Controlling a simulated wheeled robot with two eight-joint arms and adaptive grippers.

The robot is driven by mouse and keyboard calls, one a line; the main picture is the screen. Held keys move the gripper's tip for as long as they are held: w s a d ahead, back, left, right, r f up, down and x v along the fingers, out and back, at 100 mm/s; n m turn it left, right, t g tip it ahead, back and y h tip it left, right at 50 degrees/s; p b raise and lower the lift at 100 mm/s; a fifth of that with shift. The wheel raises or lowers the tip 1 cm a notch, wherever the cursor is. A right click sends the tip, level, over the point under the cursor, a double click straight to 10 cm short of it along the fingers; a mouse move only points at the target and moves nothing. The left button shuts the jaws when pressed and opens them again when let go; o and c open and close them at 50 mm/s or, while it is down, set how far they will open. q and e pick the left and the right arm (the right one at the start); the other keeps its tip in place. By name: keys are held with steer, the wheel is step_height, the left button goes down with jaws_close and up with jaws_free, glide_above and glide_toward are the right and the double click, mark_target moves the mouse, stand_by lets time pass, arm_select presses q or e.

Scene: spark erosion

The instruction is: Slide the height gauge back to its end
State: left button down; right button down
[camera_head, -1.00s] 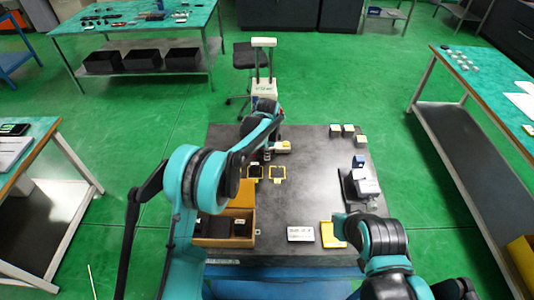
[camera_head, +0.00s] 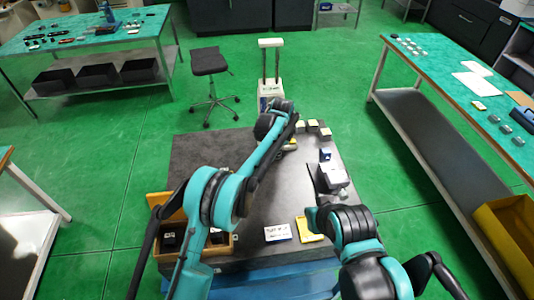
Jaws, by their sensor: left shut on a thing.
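The height gauge (camera_head: 271,90) is tall and pale, with two thin posts and a white top bar. It stands upright at the back of the dark plate, its foot mostly hidden by my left arm. A yellow and white part (camera_head: 291,143) shows low beside the arm. My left gripper (camera_head: 289,118) is shut on the gauge; its fingertips are largely hidden. My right gripper (camera_head: 313,216) is low over the front right, close to a yellow pad; its jaws cannot be made out.
The dark plate (camera_head: 200,150) is clear at back left. Small pale blocks (camera_head: 313,126) stand at the back, just right of the gauge. A grey-white device (camera_head: 333,175) is at the right. A white card (camera_head: 278,232) and a yellow pad (camera_head: 309,229) lie in front; a wooden box (camera_head: 222,246) is front left.

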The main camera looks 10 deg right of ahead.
arm_select(q)
steer(key=shift+d, duration=0.15)
steer(key=c, duration=1.6)
jaws_free()
step_height(320, 180, up, 12)
steer(key=s, duration=0.2)
steer(key=shift+f, duration=0.1)
